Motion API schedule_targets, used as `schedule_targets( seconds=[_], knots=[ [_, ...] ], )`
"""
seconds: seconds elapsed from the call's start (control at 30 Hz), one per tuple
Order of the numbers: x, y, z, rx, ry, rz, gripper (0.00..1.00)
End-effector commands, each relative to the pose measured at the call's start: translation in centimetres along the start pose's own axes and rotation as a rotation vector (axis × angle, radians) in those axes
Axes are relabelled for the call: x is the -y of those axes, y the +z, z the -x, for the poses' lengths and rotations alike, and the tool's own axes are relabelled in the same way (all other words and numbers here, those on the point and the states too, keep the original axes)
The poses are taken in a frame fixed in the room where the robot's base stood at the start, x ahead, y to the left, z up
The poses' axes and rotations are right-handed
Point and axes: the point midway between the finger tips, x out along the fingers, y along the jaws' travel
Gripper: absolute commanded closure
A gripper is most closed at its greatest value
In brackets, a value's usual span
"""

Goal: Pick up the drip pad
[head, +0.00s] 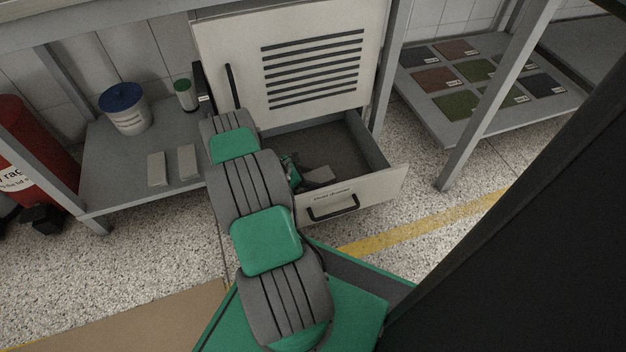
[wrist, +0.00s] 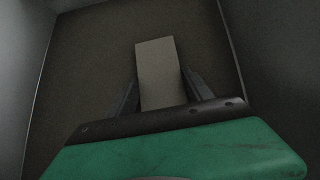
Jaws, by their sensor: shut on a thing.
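The drip pad, a flat beige rectangular piece, shows in the wrist view (wrist: 157,65) between the two dark fingers of my gripper (wrist: 164,92). My gripper is shut on its near part, and its far end sticks out beyond the fingertips. In the head view the pad (head: 319,175) shows as a small pale patch inside the open drawer (head: 372,196). My gripper (head: 305,181) is also inside the drawer there, partly hidden behind my arm. I cannot tell whether the pad touches the drawer floor.
Drawer walls surround my gripper, with the slatted cabinet front (head: 314,62) above. The left shelf (head: 105,175) holds a blue-lidded tub (head: 128,115), a green-topped container (head: 185,97) and two pale blocks. The right shelf (head: 465,125) holds several coloured tiles.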

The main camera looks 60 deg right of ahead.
Motion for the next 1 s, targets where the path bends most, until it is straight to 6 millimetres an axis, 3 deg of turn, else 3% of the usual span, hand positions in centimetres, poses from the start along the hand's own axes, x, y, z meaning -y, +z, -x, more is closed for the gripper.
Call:
schedule_targets(
  seconds=[0.27,0.53,0.8,1.0],
  knots=[
    [0.0,0.0,0.0,0.0,0.0,0.0,0.79],
    [-0.1,0.4,0.4,0.0,0.001,-0.001,0.79],
    [-0.1,4.9,4.9,0.0,0.001,-0.002,0.79],
    [0.0,7.0,7.0,0.0,0.001,-0.001,0.79]
  ],
)
